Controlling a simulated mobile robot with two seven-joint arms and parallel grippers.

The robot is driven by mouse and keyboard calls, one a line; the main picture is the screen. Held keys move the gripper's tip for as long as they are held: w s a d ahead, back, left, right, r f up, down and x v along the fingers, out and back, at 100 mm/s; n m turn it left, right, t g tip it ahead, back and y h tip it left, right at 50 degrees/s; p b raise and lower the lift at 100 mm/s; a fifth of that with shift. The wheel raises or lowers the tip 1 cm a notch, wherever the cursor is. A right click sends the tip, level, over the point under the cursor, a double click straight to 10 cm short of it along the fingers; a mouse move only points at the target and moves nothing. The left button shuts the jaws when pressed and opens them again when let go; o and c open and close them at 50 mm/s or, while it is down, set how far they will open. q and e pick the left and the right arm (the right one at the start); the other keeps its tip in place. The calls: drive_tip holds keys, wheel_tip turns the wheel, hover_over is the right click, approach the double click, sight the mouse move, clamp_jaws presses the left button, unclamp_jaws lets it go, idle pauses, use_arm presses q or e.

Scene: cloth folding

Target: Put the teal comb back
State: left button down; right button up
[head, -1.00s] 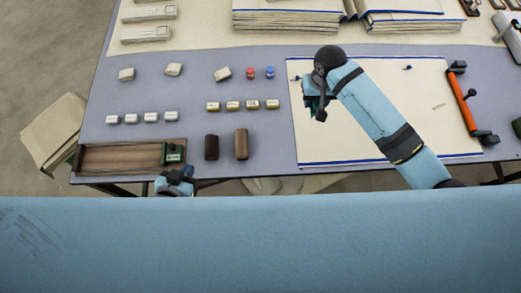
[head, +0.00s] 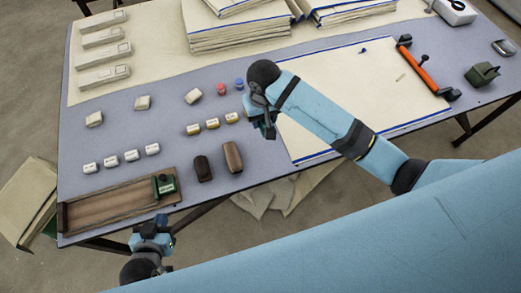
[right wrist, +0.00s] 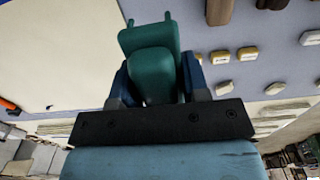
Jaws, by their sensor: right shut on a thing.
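The teal comb (right wrist: 152,62) shows in the right wrist view as a teal, rounded piece with a wider part behind it. My right gripper (right wrist: 156,85) is shut on it, with a dark blue finger on each side. In the head view my right gripper (head: 264,125) hangs over the table just left of the cream, blue-edged cloth (head: 340,85); the comb is mostly hidden there. My left gripper (head: 154,232) is near the front table edge, below the wooden tray (head: 105,207); its finger gap is unclear.
A green block (head: 164,185) sits at the tray's right end. Two brown blocks (head: 233,157) lie right of it. Several small white, yellow, red and blue pieces lie behind. An orange-handled tool (head: 422,70) lies at the cloth's right. Bare table lies between the small pieces.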

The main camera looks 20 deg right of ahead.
sight(263, 151)
wheel_tip(263, 151, down, 18)
drive_tip(key=shift+r+b, duration=0.25)
drive_tip(key=shift+b, duration=0.1)
drive_tip(key=shift+f, duration=0.1)
drive_tip(key=o, duration=1)
drive_tip(key=shift+c, duration=0.2)
